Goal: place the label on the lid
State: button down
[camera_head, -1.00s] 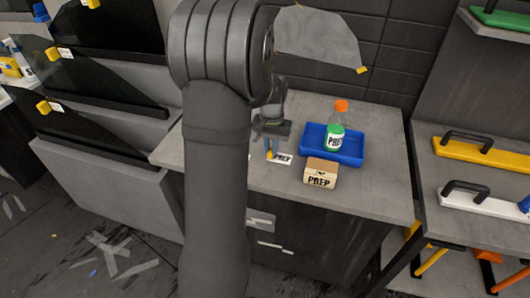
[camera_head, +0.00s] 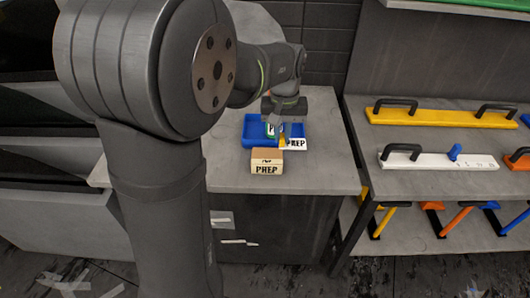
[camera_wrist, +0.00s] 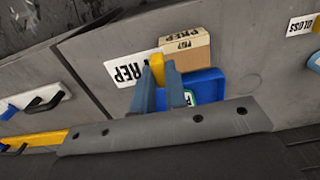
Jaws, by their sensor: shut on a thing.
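The white label (camera_head: 296,144) reads PREP and has a yellow tab. My gripper (camera_head: 283,136) is shut on the tab and holds the label near the front right of the blue tray. In the wrist view, the label (camera_wrist: 126,69) sticks out left of my blue fingers, and the yellow tab (camera_wrist: 172,75) shows at the fingertips. The cardboard box (camera_head: 267,161), also marked PREP, stands on the counter in front of the tray. It also shows in the wrist view (camera_wrist: 186,46), beside the label. I cannot tell a separate lid on it.
The blue tray (camera_head: 256,133) holds a green bottle (camera_head: 271,130), partly hidden by my gripper. The counter (camera_head: 322,172) is clear right of the box. A rack with a yellow tool (camera_head: 440,118) and a white tool (camera_head: 440,161) stands to the right.

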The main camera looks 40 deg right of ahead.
jog(key=shift+s+d+r, duration=0.3)
jog(key=shift+s+d, duration=0.2)
jog(key=shift+s, duration=0.3)
send_over(258, 153)
notch_tip(258, 153, down, 7)
jog(key=shift+r, duration=0.1)
jog(key=shift+f, duration=2)
jog(key=c, duration=1.9)
grip_release()
jog(key=shift+f, duration=0.15)
jog(key=o, duration=0.4)
jog(key=shift+o, duration=0.2)
notch_tip(258, 153, up, 12)
jog(key=shift+r, duration=0.2)
